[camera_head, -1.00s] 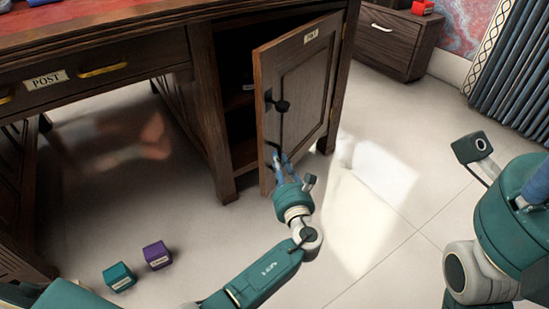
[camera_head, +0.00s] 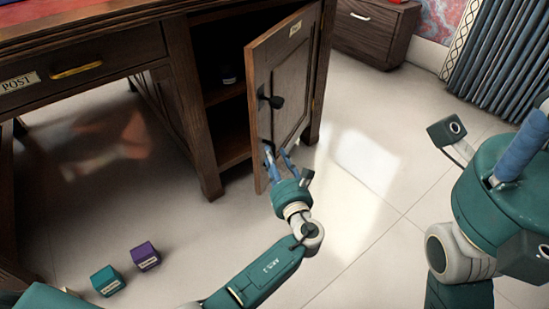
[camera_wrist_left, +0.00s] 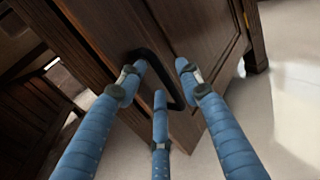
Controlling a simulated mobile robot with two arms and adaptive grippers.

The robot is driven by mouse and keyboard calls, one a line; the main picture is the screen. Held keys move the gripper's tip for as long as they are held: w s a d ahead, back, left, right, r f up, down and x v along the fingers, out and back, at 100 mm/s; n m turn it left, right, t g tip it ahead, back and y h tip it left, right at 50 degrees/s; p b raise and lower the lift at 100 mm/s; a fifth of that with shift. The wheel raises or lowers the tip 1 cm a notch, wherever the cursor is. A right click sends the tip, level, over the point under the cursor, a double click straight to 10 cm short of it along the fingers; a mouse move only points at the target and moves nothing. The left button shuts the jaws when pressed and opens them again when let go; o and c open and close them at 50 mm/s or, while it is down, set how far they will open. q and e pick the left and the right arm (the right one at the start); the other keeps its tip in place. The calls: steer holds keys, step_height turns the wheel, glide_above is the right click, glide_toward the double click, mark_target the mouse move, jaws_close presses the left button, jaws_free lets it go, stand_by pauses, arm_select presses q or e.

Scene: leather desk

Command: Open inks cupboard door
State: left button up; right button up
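The inks cupboard door (camera_head: 287,85) is a dark wood panel with a small label at its top, standing ajar and hinged at the right. My left gripper (camera_head: 277,156) is low at the free edge. In the left wrist view, its blue fingers (camera_wrist_left: 162,79) are spread around a black bar handle (camera_wrist_left: 160,69), with gaps between the fingertips. The left fingertip overlaps the handle; firm contact cannot be told. My right gripper (camera_head: 523,145) shows only partly at the right.
The cupboard's shelves hold a small dark item (camera_head: 230,75). A POST drawer (camera_head: 85,60) is to the left. A teal cube (camera_head: 107,281) and a purple cube (camera_head: 145,256) lie on the floor. A low cabinet (camera_head: 371,28) and curtain (camera_head: 500,60) stand behind.

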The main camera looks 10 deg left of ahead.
arm_select(q)
steer(key=v, duration=1.2)
